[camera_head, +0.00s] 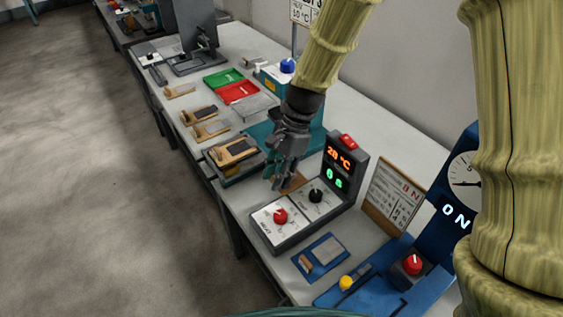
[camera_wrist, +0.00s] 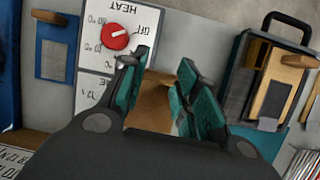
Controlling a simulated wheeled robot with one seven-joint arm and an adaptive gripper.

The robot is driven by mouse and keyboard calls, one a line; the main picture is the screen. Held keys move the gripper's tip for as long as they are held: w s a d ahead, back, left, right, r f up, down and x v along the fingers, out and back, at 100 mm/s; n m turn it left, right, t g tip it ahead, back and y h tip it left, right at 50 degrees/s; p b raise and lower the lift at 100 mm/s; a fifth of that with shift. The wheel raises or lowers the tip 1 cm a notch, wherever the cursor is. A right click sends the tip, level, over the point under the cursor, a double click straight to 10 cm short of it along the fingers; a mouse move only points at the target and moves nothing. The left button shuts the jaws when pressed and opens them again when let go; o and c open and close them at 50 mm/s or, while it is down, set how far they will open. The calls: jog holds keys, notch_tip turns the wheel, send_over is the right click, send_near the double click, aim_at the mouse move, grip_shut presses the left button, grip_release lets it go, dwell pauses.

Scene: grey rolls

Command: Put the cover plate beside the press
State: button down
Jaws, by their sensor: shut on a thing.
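My gripper (camera_head: 283,180) is above the bench, just behind the control box with the red and black knobs. In the wrist view its teal-padded fingers (camera_wrist: 160,90) are closed on a brown plate (camera_wrist: 153,103), which I take to be the cover plate. Part of the plate is hidden by the fingers and palm. A brown edge of it (camera_head: 294,184) also shows below the fingers in the head view. A teal machine (camera_head: 312,138), partly hidden behind my gripper, stands on the bench; I cannot tell whether it is the press.
The control box (camera_head: 262,217) has an upright display (camera_head: 345,168). A blue machine with a gauge (camera_head: 465,170) stands at right. A blue pad (camera_head: 320,257) lies in front. A dark tray with wooden-backed plates (camera_head: 222,168) lies left of my gripper. Red and green trays (camera_head: 238,93) are farther back.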

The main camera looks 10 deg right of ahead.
jog(key=shift+w+d+f+p, duration=0.35)
jog(key=shift+w+f, duration=0.35)
jog(key=shift+w, duration=0.5)
jog(key=shift+w+d+f+p, duration=0.4)
jog(key=shift+w+f, duration=0.3)
jog(key=shift+w, duration=0.5)
jog(key=shift+w+d+f+p, duration=0.35)
jog(key=shift+w+f, duration=0.35)
jog(key=shift+w, duration=0.5)
jog(key=shift+f, duration=0.65)
jog(key=c, duration=1.1)
grip_release()
jog(key=shift+o, duration=0.2)
jog(key=shift+r, duration=0.6)
jog(key=b+v, duration=0.2)
jog(key=v, duration=1)
